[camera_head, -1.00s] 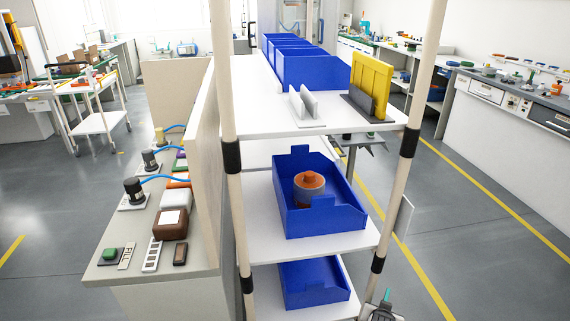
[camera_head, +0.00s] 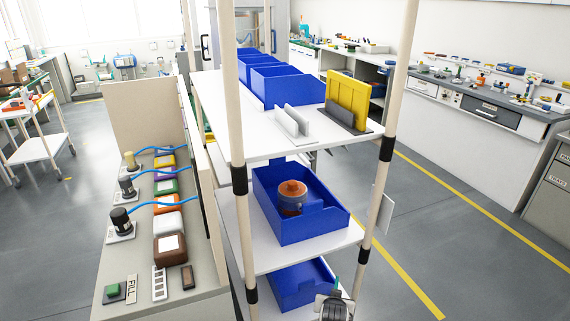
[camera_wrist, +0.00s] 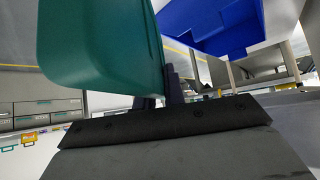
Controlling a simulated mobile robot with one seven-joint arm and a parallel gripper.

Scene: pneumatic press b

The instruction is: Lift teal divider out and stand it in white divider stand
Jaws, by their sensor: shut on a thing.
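The teal divider (camera_wrist: 100,45) fills the upper left of the wrist view as a broad, rounded-corner plate. My gripper (camera_wrist: 160,100) is shut on it; its dark fingers show at the plate's edge. In the head view my gripper (camera_head: 336,296) is at the bottom edge, in front of the rack, with a thin teal sliver (camera_head: 336,283) above it. The white divider stand (camera_head: 292,122), with two upright pale plates, is on the rack's top shelf and looks empty.
A yellow divider (camera_head: 347,98) stands in a dark stand (camera_head: 343,118) right of the white one. Blue bins (camera_head: 285,85) stand behind. Rack posts (camera_head: 385,150) frame the shelf front. A blue bin with an orange-topped part (camera_head: 291,197) is on the shelf below.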

